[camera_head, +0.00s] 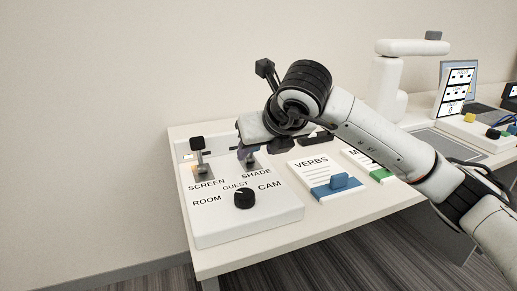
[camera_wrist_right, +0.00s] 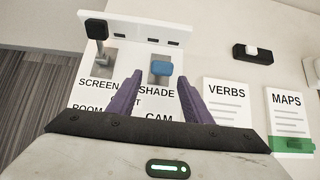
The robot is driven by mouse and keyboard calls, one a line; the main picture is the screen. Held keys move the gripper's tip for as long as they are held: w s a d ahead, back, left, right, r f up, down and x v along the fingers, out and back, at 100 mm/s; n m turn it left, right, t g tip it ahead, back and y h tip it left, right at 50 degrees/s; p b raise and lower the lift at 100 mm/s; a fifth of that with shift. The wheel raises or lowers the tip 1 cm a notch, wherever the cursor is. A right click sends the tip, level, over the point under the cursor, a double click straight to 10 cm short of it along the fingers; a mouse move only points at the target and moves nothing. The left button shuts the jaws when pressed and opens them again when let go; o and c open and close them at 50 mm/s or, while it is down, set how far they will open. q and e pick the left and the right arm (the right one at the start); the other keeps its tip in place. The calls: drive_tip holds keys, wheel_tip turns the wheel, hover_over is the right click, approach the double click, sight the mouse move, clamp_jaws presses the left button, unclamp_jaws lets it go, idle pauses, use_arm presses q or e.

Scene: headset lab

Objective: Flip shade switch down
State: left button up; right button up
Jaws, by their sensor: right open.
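The white control box (camera_head: 240,222) sits at the table's left end, with SCREEN and SHADE switches and a black knob (camera_head: 244,198). In the wrist view the shade switch (camera_wrist_right: 161,69) has a blue cap on a grey plate. In the head view my right gripper (camera_head: 247,156) is over the SHADE position and hides most of that switch. In the wrist view the right gripper (camera_wrist_right: 160,80) is open, its purple fingers apart, with the blue cap between and just beyond the tips. I cannot tell whether they touch. The screen switch (camera_head: 198,147) has a black cap and stands raised. My left gripper is out of view.
The VERBS card (camera_head: 319,176) with a blue clip and the MAPS card (camera_wrist_right: 288,117) with a green clip lie to the right. A small black box (camera_wrist_right: 252,54) is behind them. The white table (camera_head: 225,258) ends close to the control box's front and left.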

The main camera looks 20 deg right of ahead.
drive_tip(key=p+v, duration=0.1)
drive_tip(key=v, duration=0.9)
drive_tip(key=shift+s, duration=0.15)
